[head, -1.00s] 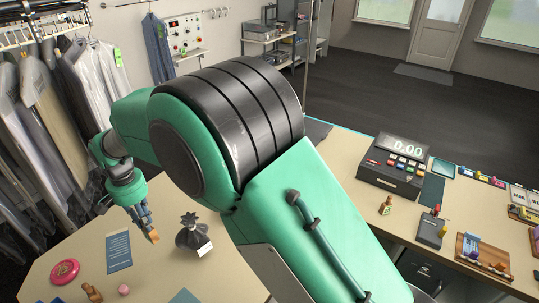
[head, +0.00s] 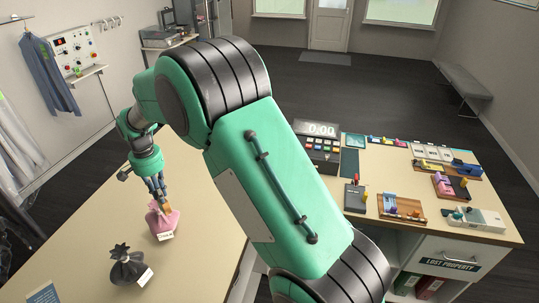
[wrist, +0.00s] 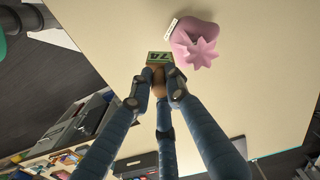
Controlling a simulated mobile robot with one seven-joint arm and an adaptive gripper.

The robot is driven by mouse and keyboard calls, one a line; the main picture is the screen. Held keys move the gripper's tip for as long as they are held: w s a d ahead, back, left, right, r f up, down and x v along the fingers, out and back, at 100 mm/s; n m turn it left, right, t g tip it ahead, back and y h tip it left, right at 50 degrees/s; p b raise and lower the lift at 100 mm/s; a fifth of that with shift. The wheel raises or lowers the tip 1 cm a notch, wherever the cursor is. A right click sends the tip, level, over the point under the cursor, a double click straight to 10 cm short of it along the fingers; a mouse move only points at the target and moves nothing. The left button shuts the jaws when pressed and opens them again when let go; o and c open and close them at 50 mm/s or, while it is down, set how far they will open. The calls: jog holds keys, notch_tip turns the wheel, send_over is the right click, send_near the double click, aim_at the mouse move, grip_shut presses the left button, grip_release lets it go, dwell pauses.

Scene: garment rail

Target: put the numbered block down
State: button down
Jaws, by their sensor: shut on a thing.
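The numbered block (wrist: 159,58) shows in the wrist view as a wooden piece with a green face bearing dark characters, which look like 7 and A or 4. My gripper (wrist: 158,82) is shut on it, with its blue fingers around the wooden part. In the head view my gripper (head: 160,191) is over the table (head: 205,215), and a small brownish part of the block (head: 168,205) shows at its fingertips. I cannot tell whether the block touches the table.
A pink tied bag (head: 163,221) with a white tag is right beside the block; the wrist view shows it too (wrist: 195,42). A dark tied bag (head: 127,268) stands nearer. The table is bare to the right. A counter (head: 420,200) with a till (head: 317,145) lies beyond.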

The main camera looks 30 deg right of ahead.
jog(key=d+m+p, duration=0.1)
jog(key=d+m, duration=0.5)
jog(key=d, duration=2.9)
jog(key=s+d+m, duration=0.2)
jog(key=s+d, duration=0.3)
jog(key=d, duration=0.6)
jog(key=s+d+m+p, duration=0.15)
jog(key=s+d, duration=0.35)
jog(key=d, duration=0.6)
jog(key=s+d+m, duration=0.3)
jog(key=s+d, duration=0.2)
jog(key=d, duration=0.6)
notch_tip(320, 180, down, 16)
jog(key=shift+s+d+r, duration=0.15)
jog(key=w+d+f+p, duration=0.1)
jog(key=w+d+p, duration=0.1)
jog(key=w+d, duration=0.8)
jog(key=shift+w+f, duration=0.25)
jog(key=shift+w, duration=0.95)
jog(key=shift+f, duration=0.1)
